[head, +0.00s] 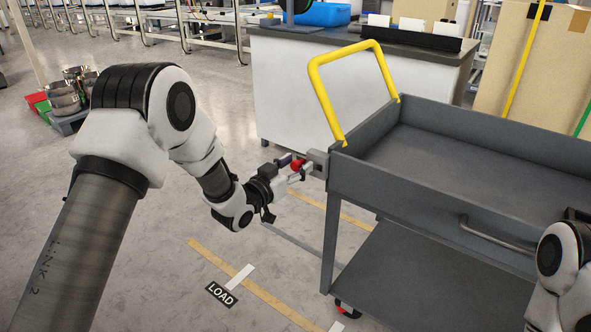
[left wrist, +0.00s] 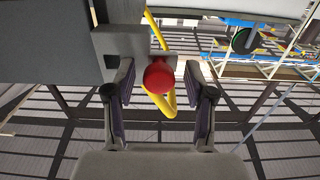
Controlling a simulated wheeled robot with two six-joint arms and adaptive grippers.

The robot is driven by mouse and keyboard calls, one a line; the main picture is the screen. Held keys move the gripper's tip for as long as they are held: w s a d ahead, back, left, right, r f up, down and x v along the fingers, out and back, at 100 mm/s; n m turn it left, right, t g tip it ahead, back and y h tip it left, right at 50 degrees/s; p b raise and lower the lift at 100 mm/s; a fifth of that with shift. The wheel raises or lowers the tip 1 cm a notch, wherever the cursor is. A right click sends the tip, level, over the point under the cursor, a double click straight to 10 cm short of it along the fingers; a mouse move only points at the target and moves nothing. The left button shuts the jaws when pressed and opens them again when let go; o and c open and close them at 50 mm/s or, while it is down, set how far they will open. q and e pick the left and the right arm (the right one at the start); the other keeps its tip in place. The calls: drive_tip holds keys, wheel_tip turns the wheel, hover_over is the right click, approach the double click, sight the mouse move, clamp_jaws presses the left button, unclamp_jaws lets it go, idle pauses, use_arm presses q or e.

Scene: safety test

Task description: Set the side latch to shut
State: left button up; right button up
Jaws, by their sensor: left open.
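The side latch is a grey block (head: 318,160) with a red round knob (head: 297,165), at the near left corner of the grey cart (head: 400,207). In the left wrist view the latch block (left wrist: 117,44) is at upper left and the knob (left wrist: 159,77) is near the middle. My left gripper (head: 295,170) is at the knob. In the left wrist view its two fingers stand apart on either side of the knob, with a gap to the right finger. Whether the left finger touches is hard to tell. My right arm shows only partly at the lower right; its gripper is out of view.
The cart has a yellow handle (head: 325,95) above the latch and a lower shelf (head: 390,275). A workbench (head: 285,85) stands behind it. Floor with yellow tape and a LOAD sign (head: 221,293) is clear to the left. Bins with metal cans (head: 63,98) stand far left.

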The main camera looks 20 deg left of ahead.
sight(319, 167)
use_arm(q)
clamp_jaws()
drive_tip(key=d, duration=0.1)
drive_tip(key=s+d, duration=0.1)
drive_tip(key=d, duration=0.2)
drive_tip(key=shift+s+d+p, duration=0.25)
drive_tip(key=shift+d+p, duration=0.1)
drive_tip(key=shift+c, duration=0.4)
unclamp_jaws()
drive_tip(key=shift+f, duration=0.1)
drive_tip(key=shift+o, duration=0.4)
drive_tip(key=shift+d, duration=0.15)
drive_tip(key=shift+s, duration=0.1)
